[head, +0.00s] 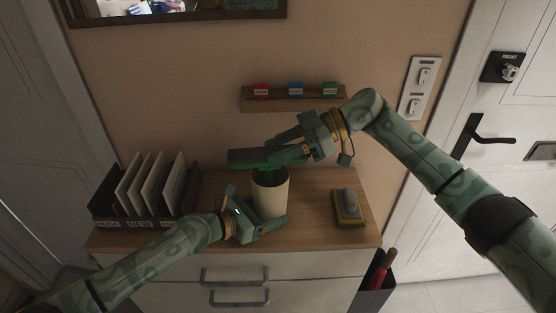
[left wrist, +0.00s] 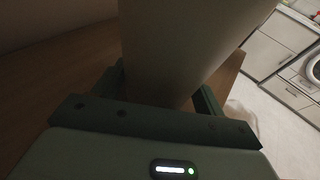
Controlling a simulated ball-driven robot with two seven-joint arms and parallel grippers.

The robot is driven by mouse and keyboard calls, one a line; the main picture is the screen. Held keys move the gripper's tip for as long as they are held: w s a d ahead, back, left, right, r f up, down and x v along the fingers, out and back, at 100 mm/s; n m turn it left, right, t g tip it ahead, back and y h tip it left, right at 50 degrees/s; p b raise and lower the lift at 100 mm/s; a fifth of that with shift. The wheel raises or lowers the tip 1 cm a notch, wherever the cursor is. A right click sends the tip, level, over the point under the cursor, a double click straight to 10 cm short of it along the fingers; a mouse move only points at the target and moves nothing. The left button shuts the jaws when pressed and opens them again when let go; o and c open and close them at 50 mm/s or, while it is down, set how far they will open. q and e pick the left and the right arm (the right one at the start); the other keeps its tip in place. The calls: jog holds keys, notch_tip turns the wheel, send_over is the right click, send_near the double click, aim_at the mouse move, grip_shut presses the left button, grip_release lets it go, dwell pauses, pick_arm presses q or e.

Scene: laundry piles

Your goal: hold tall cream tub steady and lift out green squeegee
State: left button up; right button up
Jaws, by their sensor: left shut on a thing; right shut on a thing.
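The tall cream tub (head: 270,198) stands upright near the front middle of the wooden cabinet top. My left gripper (head: 257,209) is low at the tub's front left, shut on its sides. In the left wrist view the tub wall (left wrist: 190,45) fills the space between the fingers. My right gripper (head: 275,149) reaches in from the right just above the tub and is shut on the squeegee. Its similar green makes their exact contact hard to see.
A dark rack (head: 130,222) with upright panels stands left on the cabinet top (head: 310,222). A yellow-and-grey block (head: 348,206) lies right. A wall shelf (head: 292,104) with red, blue and green items is behind. A dark bin (head: 374,278) stands beside the cabinet.

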notch_tip(320, 180, up, 7)
jog(key=shift+f, duration=0.1)
pick_arm(q)
jog(key=o, duration=0.9)
jog(key=shift+c, duration=0.2)
